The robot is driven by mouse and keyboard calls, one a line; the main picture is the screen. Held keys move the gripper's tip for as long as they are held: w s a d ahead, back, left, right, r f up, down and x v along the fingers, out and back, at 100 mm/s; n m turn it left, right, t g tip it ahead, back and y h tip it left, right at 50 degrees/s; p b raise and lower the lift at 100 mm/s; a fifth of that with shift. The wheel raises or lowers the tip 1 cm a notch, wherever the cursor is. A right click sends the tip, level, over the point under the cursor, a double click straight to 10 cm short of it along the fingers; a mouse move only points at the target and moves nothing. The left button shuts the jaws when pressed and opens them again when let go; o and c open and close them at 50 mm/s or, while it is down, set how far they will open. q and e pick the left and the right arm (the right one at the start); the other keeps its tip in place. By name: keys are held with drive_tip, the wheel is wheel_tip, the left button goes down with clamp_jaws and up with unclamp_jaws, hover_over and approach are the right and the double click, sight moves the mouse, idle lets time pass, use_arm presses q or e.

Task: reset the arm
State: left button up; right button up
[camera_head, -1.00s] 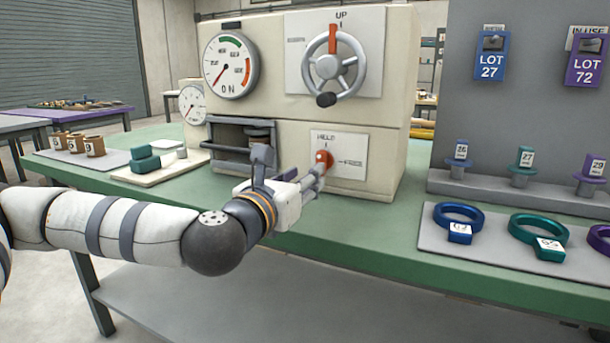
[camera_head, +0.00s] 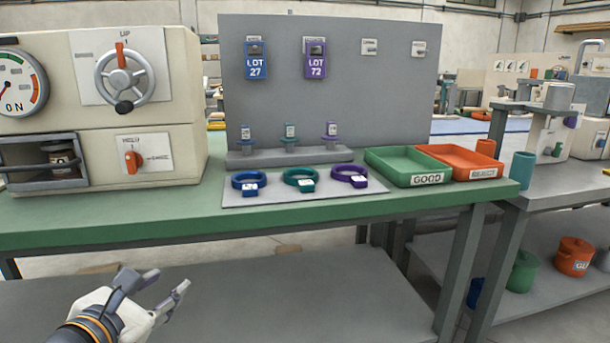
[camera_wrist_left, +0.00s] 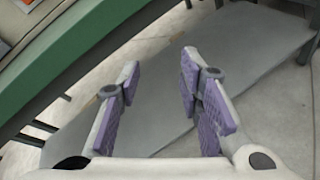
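My left gripper (camera_head: 168,290) is at the lower left of the head view, in front of the green bench (camera_head: 60,232) and below its top. Its fingers are apart with nothing between them. The left wrist view shows the same open fingers (camera_wrist_left: 158,90) over the grey lower shelf (camera_wrist_left: 165,60). The machine stands at the left with an orange knob (camera_head: 132,161) on a small panel and a grey handwheel (camera_head: 125,80) above it, its red mark up at "UP". My right gripper is not in view.
Blue, teal and purple rings (camera_head: 300,178) lie on a grey mat before a board with LOT 27 (camera_head: 255,62) and LOT 72 (camera_head: 316,62) tags. A green GOOD tray (camera_head: 395,165) and an orange tray (camera_head: 465,160) stand to the right. The floor in front is clear.

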use_arm(q)
drive_tip(key=s+d+f+m+g+h+p, duration=0.2)
drive_tip(key=s+d+f+m+g, duration=0.3)
drive_tip(key=s+f+m, duration=0.45)
drive_tip(key=s+d+f+m+g+h+p, duration=0.1)
drive_tip(key=s+d+f+m+g+p, duration=0.35)
drive_tip(key=s, duration=0.85)
drive_tip(key=s+a+f+m+g+y, duration=0.1)
drive_tip(key=s+a+m+g, duration=0.1)
drive_tip(key=s+m, duration=0.3)
drive_tip(key=s+a+f+m+g+y+p, duration=0.1)
drive_tip(key=s+m, duration=0.4)
drive_tip(key=s, duration=0.5)
drive_tip(key=s+a+f+m+g+y+p, duration=0.1)
drive_tip(key=s+a+f+m+g, duration=0.1)
drive_tip(key=s+a+m+g, duration=0.2)
drive_tip(key=s+a+m, duration=0.1)
drive_tip(key=s, duration=0.2)
drive_tip(key=shift+s+a+f+y, duration=0.25)
drive_tip(key=shift+s+y, duration=0.05)
drive_tip(key=shift+y, duration=0.1)
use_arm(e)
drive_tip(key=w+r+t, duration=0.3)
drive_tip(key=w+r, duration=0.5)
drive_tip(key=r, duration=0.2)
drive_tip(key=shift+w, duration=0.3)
